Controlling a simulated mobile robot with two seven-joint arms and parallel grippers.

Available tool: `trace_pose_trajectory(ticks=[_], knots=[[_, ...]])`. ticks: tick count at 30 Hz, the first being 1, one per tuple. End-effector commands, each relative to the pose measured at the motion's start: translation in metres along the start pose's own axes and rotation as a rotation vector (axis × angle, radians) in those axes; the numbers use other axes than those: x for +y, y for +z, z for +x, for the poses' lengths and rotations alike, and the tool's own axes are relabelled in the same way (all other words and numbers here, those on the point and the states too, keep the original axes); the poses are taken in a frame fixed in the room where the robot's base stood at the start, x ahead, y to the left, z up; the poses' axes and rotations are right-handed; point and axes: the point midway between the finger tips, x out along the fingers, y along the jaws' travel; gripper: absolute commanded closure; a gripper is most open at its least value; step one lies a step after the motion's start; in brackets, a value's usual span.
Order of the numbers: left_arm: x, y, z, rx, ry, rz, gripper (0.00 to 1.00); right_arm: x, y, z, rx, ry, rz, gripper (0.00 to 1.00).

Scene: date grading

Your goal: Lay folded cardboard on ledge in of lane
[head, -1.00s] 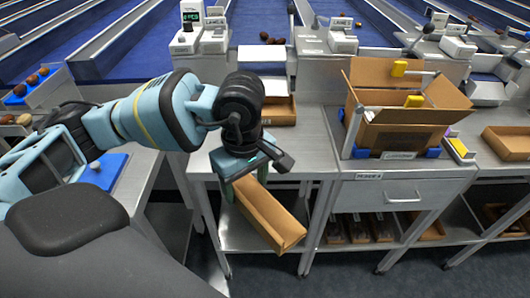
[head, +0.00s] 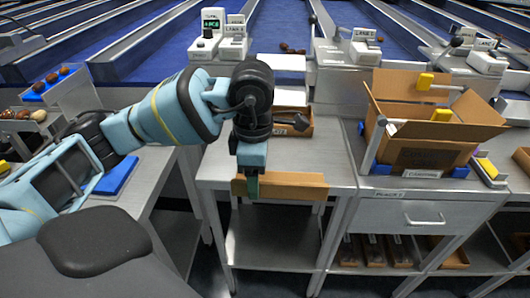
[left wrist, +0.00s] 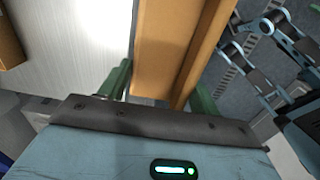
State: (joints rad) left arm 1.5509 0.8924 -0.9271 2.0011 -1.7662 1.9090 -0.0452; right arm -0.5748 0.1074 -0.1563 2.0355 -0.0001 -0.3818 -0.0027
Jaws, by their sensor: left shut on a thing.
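My left gripper (head: 252,188) is shut on a long brown folded cardboard piece (head: 295,187), shaped like a shallow trough. In the head view the cardboard lies roughly level, reaching right from the gripper along the front edge of the steel table (head: 225,165). I cannot tell whether it touches the table. In the left wrist view the cardboard (left wrist: 165,55) runs away between the two green fingers. Blue lanes (head: 275,20) slope away behind the tables. I cannot tell which surface is the named ledge.
A cardboard tray with dark contents (head: 305,128) sits at the table's back. A large open carton (head: 420,155) stands on the right bench above a drawer (head: 425,215). A display unit (head: 212,22) stands behind. The table's middle is mostly clear.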

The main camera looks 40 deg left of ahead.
Motion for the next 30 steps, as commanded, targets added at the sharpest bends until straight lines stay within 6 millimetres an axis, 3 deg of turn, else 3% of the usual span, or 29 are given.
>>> trace_pose_trajectory(ticks=[3, 15, 21, 30], knots=[[0.028, -0.003, 0.002, 0.001, 0.0, -0.008, 0.59, 0.0, -0.001, -0.001, 0.002, 0.0, -0.001, 0.64], [0.105, -0.008, 0.01, 0.0, 0.0, -0.003, 0.59, 0.0, -0.002, -0.002, 0.003, 0.001, -0.001, 0.64], [0.125, -0.009, 0.012, 0.0, 0.0, 0.0, 0.59, 0.0, -0.001, -0.003, 0.0, 0.001, 0.0, 0.64], [0.13, -0.01, 0.013, 0.0, 0.001, 0.001, 0.59, 0.0, 0.0, -0.003, -0.002, 0.001, 0.0, 0.64]])
